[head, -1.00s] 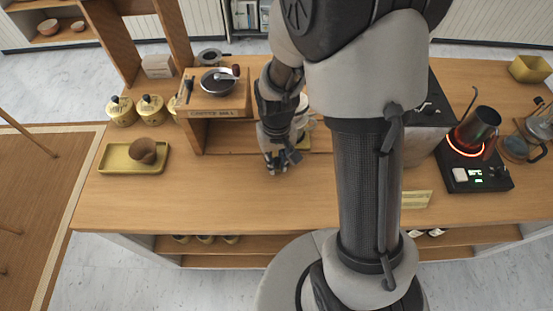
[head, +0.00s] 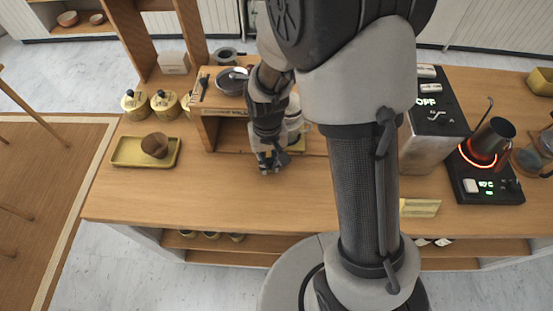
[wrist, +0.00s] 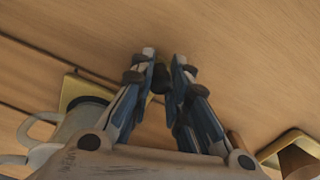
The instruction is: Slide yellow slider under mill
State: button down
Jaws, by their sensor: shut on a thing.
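The coffee mill (head: 232,80) sits on a wooden stand (head: 208,128) labelled as the mill, with an open bay beneath. My gripper (head: 272,167) points down at the counter, in front of the bay's right part. In the wrist view my gripper (wrist: 165,62) is closed on a small dark olive piece (wrist: 158,80), probably the slider's knob. Most of this piece is hidden by the fingers, and I cannot make out its yellow colour clearly. A dark groove line runs along the counter from the upper left toward the fingertips.
A white cup (wrist: 78,122) stands on a yellow plate (wrist: 76,91) close beside my fingers. A yellow tray (head: 122,152) holding a brown bowl (head: 154,145) lies left of the stand. Yellow canisters (head: 165,103) stand behind it. A glowing hot plate (head: 490,188) is at right.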

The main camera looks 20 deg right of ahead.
jog(key=c, duration=1.5)
grip_release()
jog(key=shift+r, duration=0.55)
notch_tip(320, 180, up, 11)
jog(key=shift+c, duration=0.4)
